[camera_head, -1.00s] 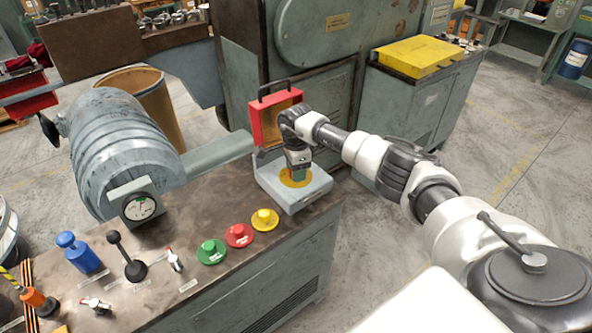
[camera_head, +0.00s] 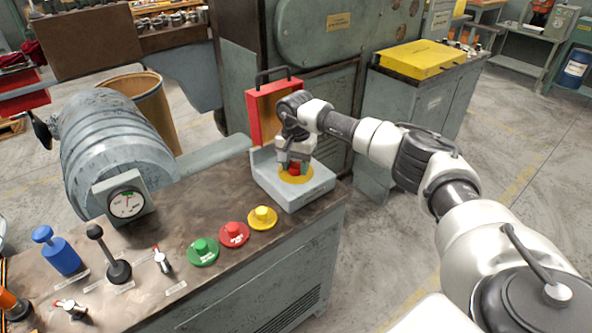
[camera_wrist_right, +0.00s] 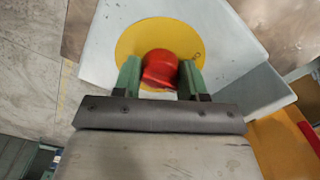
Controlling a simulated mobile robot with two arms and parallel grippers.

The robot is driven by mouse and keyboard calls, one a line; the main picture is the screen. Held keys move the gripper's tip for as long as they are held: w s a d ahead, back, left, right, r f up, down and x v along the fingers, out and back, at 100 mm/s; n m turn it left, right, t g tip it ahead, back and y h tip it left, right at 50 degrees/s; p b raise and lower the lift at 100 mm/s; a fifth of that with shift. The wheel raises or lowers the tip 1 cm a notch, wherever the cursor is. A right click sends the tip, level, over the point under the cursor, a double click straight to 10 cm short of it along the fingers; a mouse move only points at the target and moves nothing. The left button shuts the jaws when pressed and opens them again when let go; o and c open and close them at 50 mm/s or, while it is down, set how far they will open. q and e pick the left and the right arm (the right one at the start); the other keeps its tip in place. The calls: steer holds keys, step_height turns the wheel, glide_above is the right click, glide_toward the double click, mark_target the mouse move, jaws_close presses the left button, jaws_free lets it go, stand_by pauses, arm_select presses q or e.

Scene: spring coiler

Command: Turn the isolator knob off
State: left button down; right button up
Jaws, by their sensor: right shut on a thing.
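The isolator knob (camera_wrist_right: 160,67) is red and sits on a round yellow plate (camera_wrist_right: 198,37). In the head view the knob (camera_head: 295,168) shows partly under my gripper, with the yellow plate (camera_head: 297,180) around its base on a grey box (camera_head: 312,192) at the console's right end. My right gripper (camera_wrist_right: 160,75) comes down from above with its two green-padded fingers on either side of the knob, shut on it. The fingers hide part of the knob's sides. My left gripper is not in view.
A raised red cover (camera_head: 262,112) with a black handle stands open behind the box. Yellow (camera_head: 262,217), red (camera_head: 234,234) and green (camera_head: 203,251) buttons lie left of it on the console. A dial gauge (camera_head: 127,203) and levers are further left.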

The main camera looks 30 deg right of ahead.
mark_target(296, 163)
steer(key=n+b, duration=0.1)
steer(key=n, duration=0.2)
steer(key=shift+n, duration=0.3)
steer(key=shift+n+b, duration=0.65)
steer(key=shift+n, duration=1.15)
steer(key=o, duration=0.9)
step_height(296, 163, up, 11)
steer(key=shift+f, duration=0.1)
